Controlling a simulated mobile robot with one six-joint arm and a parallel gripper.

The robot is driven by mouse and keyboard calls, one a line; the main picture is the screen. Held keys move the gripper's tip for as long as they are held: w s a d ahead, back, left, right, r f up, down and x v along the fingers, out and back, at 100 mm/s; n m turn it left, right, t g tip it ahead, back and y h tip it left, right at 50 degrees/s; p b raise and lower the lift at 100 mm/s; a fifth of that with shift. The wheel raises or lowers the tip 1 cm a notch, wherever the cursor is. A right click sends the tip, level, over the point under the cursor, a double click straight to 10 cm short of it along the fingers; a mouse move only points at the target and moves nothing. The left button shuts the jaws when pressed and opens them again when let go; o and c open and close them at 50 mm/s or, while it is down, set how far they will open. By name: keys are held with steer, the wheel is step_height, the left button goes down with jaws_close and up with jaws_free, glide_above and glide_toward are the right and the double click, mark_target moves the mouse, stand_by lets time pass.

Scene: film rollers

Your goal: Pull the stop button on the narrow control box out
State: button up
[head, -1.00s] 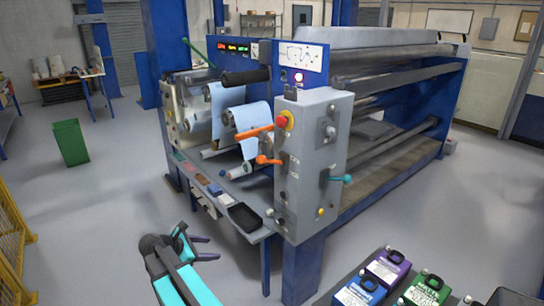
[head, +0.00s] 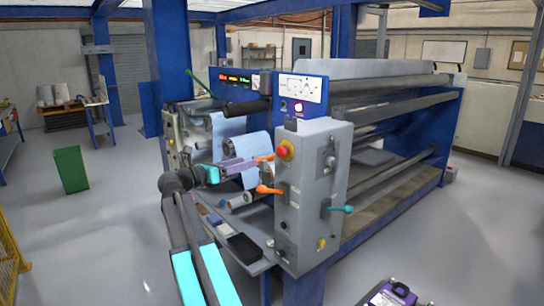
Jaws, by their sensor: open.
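The narrow control box (head: 305,222) is a tall grey box at the front end of the roller machine. The stop button (head: 282,152) is a red knob on a yellow base, high on the box's left face. My gripper (head: 256,163) is open, with its purple-grey fingers pointing right toward that face. In the picture it sits left of the stop button and slightly below it, apart from it. The fingers overlap the blue film and lie close to the upper orange lever (head: 265,157); whether they touch it cannot be told.
A lower orange lever (head: 268,189) and a teal lever (head: 345,209) stick out from the box. A ledge with a black tray (head: 243,248) lies below my arm. A purple case (head: 392,295) shows at the bottom right. The floor at left is mostly clear around a green bin (head: 70,169).

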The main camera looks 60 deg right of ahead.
mark_target(278, 152)
steer(key=shift+r, duration=0.2)
steer(key=shift+s+d, duration=0.1)
steer(key=shift+d, duration=0.1)
steer(key=p+x, duration=0.3)
steer(key=x, duration=1)
steer(key=shift+s+d, duration=0.1)
steer(key=shift+d, duration=0.1)
jaws_close()
steer(key=shift+w+a+p, duration=0.2)
steer(key=shift+a+p, duration=0.35)
steer(key=shift+p, duration=0.1)
steer(key=shift+w+a+f, duration=0.1)
